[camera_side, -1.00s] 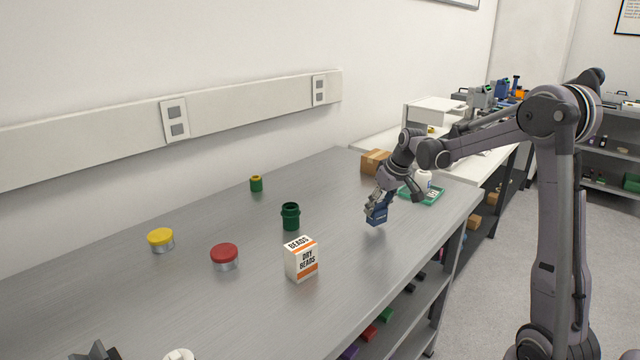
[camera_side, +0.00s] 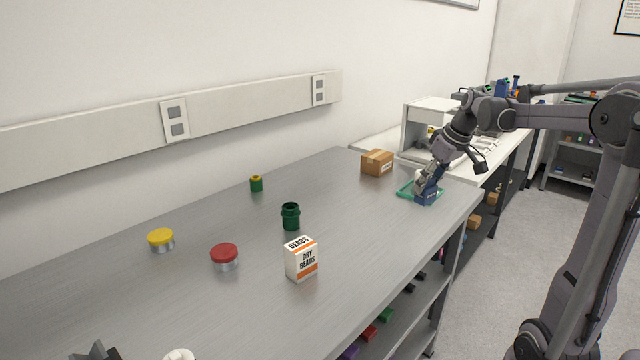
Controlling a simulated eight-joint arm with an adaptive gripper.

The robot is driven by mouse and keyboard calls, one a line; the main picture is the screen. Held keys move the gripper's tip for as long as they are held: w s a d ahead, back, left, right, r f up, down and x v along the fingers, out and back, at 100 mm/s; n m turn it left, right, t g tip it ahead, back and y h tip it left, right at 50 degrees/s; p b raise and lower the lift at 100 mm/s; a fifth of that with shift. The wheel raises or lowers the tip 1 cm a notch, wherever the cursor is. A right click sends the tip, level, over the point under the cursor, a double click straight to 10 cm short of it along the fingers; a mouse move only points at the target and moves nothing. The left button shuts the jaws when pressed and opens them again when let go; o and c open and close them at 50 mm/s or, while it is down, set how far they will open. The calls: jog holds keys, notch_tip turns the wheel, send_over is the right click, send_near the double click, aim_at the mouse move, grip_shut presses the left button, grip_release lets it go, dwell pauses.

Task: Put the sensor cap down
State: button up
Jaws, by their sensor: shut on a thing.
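My gripper (camera_side: 424,182) is at the right end of the steel bench, pointing down. It is shut on a small blue boxy piece (camera_side: 428,196), the only held thing, which seems to be the sensor cap. The blue piece is over or on the green tray (camera_side: 404,191), near the bench's right edge. I cannot tell whether it touches the tray. The gripper and the blue piece hide much of the tray. The white bottle on the tray is not clearly visible now.
A cardboard box (camera_side: 377,162) stands left of the tray, towards the wall. On the bench (camera_side: 200,300) stand a dark green jar (camera_side: 291,217), a small green container (camera_side: 256,184), a yellow-lidded tin (camera_side: 160,241), a red-lidded tin (camera_side: 224,258) and a beads box (camera_side: 301,260).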

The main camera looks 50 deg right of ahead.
jog(key=s+a+n, duration=0.2)
jog(key=s+a, duration=0.3)
jog(key=a, duration=0.3)
jog(key=shift+y, duration=0.4)
jog(key=w+a+f, duration=0.2)
jog(key=w, duration=0.1)
jog(key=w+a+f, duration=0.2)
jog(key=w+f, duration=0.1)
jog(key=w+a+f, duration=0.2)
jog(key=w+a, duration=0.1)
jog(key=shift+a+f, duration=0.1)
jog(key=shift+f, duration=0.25)
jog(key=shift+s+f, duration=0.1)
jog(key=shift+f, duration=1.6)
jog(key=shift+f, duration=0.15)
jog(key=o, duration=0.9)
